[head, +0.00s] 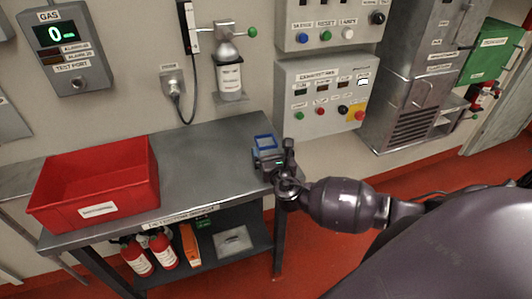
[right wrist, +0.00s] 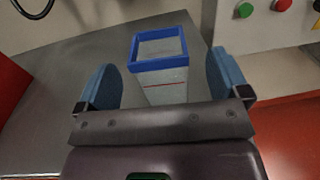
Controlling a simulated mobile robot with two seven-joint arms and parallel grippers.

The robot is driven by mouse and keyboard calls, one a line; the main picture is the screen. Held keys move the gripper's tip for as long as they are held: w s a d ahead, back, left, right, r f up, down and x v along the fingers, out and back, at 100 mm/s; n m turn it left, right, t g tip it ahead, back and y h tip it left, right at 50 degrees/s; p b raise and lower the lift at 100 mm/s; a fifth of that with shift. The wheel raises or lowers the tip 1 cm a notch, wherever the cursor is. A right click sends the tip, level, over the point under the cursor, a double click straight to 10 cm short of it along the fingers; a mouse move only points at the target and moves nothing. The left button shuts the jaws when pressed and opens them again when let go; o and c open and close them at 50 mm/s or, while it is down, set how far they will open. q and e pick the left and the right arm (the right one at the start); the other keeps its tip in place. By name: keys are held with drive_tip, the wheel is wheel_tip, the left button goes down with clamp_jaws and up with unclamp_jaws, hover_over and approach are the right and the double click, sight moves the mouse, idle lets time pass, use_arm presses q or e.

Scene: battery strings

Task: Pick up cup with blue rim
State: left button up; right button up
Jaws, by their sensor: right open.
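The cup with the blue rim (right wrist: 163,86) stands upright on the grey table, near its right end. It is a square, whitish cup with a thin red line on its side. In the head view its blue rim (head: 264,142) shows just beyond my right gripper (head: 271,161), which hides most of its body. In the right wrist view my right gripper (right wrist: 168,88) is open, with one blue finger pad to each side of the cup. My left gripper is not in view.
A red bin (head: 95,180) stands on the left of the table (head: 200,170). Fire extinguishers (head: 150,252) and other items sit on the lower shelf. A control panel (head: 325,95) is on the wall behind. The table's middle is clear.

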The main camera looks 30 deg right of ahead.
sight(266, 141)
drive_tip(key=x, duration=0.5)
drive_tip(key=shift+a+r, duration=0.1)
drive_tip(key=shift+r, duration=0.05)
drive_tip(key=c, duration=1.2)
